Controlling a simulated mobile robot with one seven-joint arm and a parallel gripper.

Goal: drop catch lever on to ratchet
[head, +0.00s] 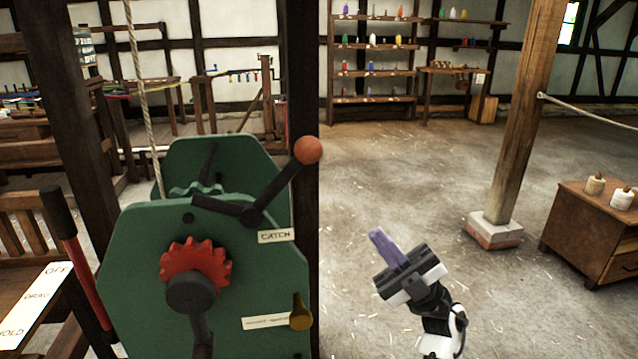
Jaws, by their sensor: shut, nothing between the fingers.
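The catch lever (278,183) is a black bar with an orange ball knob (308,150), pivoted on the upper right of a green winch frame (130,240). Its knob end points up and right. Its other arm reaches left above the red toothed ratchet (196,265), with a gap between them. A "CATCH" label (275,236) is just below the pivot. My gripper (377,236) is right of the winch, lower than the knob and apart from it. Its purple fingers are together, empty, pointing up and left.
A dark post (302,60) stands right behind the winch. A brass-coloured handle (300,312) and a crank (200,330) are low on the frame. A red lever with black grip (75,250) stands left. A rope (140,90) rises from the winch. Floor (400,180) to the right is open.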

